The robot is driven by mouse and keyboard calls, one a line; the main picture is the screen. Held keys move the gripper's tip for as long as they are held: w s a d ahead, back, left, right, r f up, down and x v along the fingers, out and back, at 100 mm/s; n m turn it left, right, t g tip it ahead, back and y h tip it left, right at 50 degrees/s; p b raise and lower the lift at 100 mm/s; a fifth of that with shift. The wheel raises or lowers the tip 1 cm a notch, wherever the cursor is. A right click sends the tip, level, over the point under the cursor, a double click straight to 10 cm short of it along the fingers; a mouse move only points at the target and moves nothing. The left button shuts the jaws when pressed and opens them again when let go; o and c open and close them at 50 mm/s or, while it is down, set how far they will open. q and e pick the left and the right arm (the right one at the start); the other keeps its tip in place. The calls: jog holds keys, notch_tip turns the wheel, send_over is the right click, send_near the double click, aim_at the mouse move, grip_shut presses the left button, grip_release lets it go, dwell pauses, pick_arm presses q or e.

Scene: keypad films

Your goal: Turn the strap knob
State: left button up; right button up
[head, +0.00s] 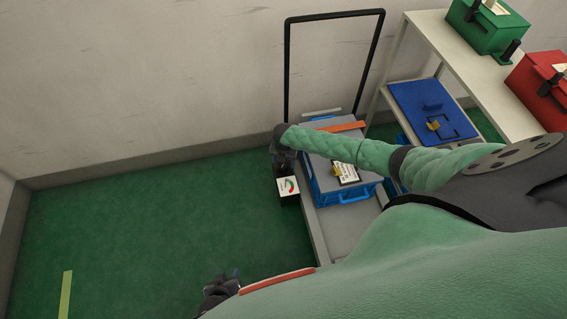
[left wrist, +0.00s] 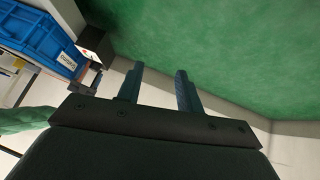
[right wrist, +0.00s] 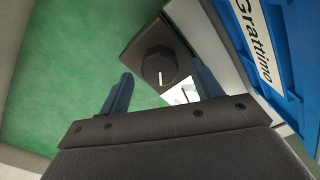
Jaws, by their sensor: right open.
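The strap knob (right wrist: 158,68) is black and round with a white pointer line, on a dark box at the trolley's left side. In the right wrist view it lies between and beyond my open right fingers (right wrist: 161,72), apart from them. In the head view, my right gripper (head: 281,146) is above the box (head: 290,200), whose white label (head: 287,186) has a red and green gauge; the knob is hidden there. An orange strap (head: 343,127) crosses the crate. My left gripper (head: 220,290) is low over the floor; its fingers (left wrist: 160,72) are open and empty.
The blue crate (head: 352,194) with a grey lid sits on a trolley (head: 340,230) with a tall black handle (head: 288,75). A shelf (head: 450,52) at right carries green (head: 490,32) and red (head: 535,90) boxes. The green floor (head: 150,220) at left is clear.

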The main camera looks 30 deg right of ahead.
notch_tip(320, 180, up, 5)
jog(key=shift+r, duration=0.55)
pick_arm(q)
jog(key=shift+w+r, duration=0.3)
jog(key=shift+r, duration=0.65)
jog(key=shift+f, duration=0.1)
